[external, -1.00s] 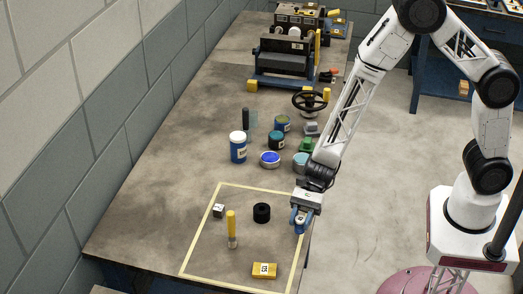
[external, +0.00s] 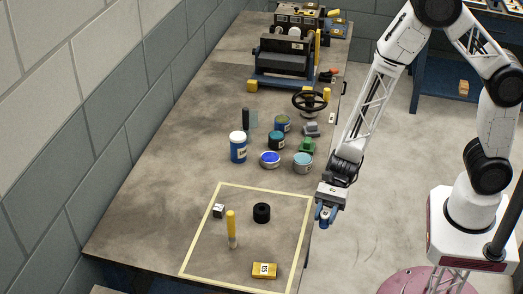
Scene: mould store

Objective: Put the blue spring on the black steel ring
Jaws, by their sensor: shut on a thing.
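The black steel ring (external: 262,213) stands on the table inside the yellow taped square, a short dark cylinder with a hole in its top. My gripper (external: 324,218) is to the right of the ring, raised and just past the table's right edge in the picture. It points down with blue fingers shut on a small blue thing, which looks like the blue spring (external: 325,212). The fingers hide most of it. I see no other blue spring on the table. The held thing is well apart from the ring.
In the taped square (external: 208,229) also stand a yellow-topped rod (external: 231,228), a small white-and-black cube (external: 219,210) and a yellow block (external: 264,270). Several cans, including a blue one (external: 238,149), and a handwheel (external: 309,101) stand behind. The table right of the ring is bare.

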